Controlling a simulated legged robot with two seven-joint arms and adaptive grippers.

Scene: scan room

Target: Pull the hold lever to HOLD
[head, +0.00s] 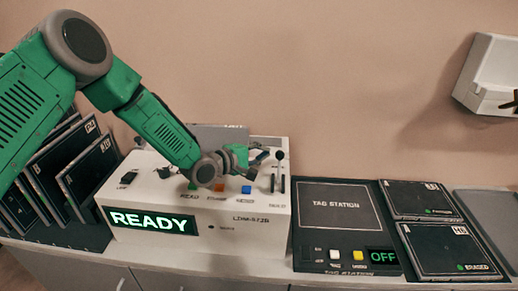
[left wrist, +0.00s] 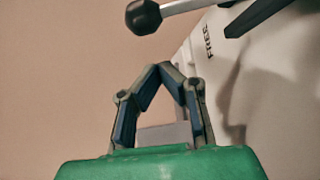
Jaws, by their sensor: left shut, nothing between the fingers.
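The hold lever (head: 280,158) stands on the right part of the white machine's top, with a black ball knob on a thin shaft. In the left wrist view its black knob (left wrist: 143,17) and metal shaft cross the top of the picture, near the printed word FREE. My left gripper (head: 262,158) is shut and empty, just left of the lever in the head view. In the left wrist view the closed fingertips (left wrist: 172,68) are below the knob, apart from it. My right gripper is not in view.
The white machine (head: 240,235) has a lit READY display (head: 153,221) and coloured buttons. Dark plates stand in a rack (head: 90,235) at left. The tag station (head: 340,210), showing OFF, and dark panels (head: 450,250) lie at right. A white fixture (head: 488,75) hangs on the wall.

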